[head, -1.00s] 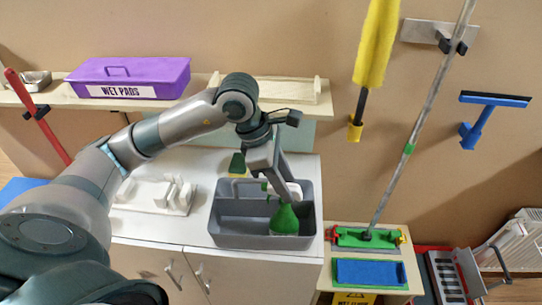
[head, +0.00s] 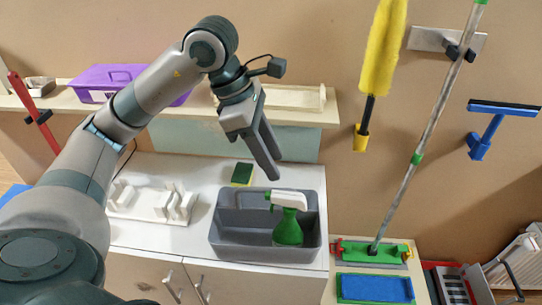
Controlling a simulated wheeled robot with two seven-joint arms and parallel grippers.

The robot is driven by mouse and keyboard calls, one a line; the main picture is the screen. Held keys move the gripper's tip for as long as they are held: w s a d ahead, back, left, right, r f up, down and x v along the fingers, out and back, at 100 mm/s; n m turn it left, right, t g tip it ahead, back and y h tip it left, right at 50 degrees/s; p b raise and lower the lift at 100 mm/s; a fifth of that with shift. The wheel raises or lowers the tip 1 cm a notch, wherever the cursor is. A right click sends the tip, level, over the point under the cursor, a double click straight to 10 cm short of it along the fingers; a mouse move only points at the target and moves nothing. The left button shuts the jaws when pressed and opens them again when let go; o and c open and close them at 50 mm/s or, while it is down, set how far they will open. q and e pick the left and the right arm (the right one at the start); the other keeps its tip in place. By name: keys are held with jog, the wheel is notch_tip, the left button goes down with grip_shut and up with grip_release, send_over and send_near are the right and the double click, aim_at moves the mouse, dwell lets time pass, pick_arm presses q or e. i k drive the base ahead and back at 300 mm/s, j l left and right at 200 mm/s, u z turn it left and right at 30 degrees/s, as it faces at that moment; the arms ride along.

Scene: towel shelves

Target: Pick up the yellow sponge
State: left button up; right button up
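The sponge (head: 242,173), dark green on top with a yellow edge at the front, lies on the white counter behind the grey caddy. My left gripper (head: 274,170) hangs in the air, tips down, above the back of the caddy and to the right of the sponge. It is not touching the sponge. Nothing shows between its fingers, but their gap is hard to make out from this angle. My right gripper is out of view.
The grey caddy (head: 228,246) holds a green spray bottle (head: 288,229) with a white head. A white rack (head: 152,203) stands to its left. A shelf (head: 305,119) with a purple box (head: 108,76) runs behind. A yellow duster (head: 381,45) and a mop (head: 432,120) are at the right.

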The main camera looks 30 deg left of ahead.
aim_at(243, 172)
jog(key=u, duration=1.2)
